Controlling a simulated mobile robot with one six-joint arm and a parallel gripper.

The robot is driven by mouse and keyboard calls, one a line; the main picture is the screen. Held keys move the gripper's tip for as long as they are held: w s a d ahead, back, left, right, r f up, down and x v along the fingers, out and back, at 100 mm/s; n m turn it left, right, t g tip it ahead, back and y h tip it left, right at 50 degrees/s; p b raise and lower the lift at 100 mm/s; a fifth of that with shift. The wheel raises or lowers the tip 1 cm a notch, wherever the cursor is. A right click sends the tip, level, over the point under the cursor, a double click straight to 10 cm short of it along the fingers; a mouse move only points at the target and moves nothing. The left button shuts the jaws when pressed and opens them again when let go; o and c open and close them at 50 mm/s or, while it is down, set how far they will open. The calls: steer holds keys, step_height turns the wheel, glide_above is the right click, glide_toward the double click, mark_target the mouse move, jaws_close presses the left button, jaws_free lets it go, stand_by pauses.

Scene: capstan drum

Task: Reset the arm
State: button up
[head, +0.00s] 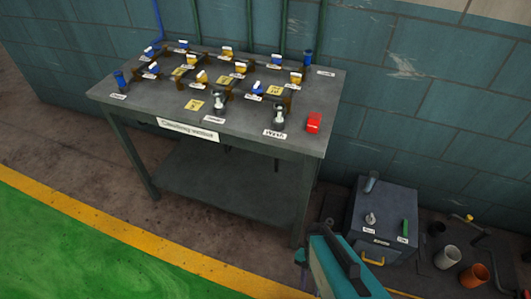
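Part of my arm (338,268), teal with a dark strip, rises from the bottom edge right of centre. It stands in front of the floor between the table and the grey box. I can make out no gripper fingers, so whether my gripper is open or shut does not show. No object is seen held by the visible part of the arm.
A dark table (250,138) with labelled valves, yellow tags and a red block (314,122) stands against the blue wall. A grey box (383,218) and several cups (447,257) are at lower right. Green floor (80,250) is clear at lower left.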

steer(key=n, duration=0.7)
steer(key=shift+r, duration=0.15)
stand_by(0.3)
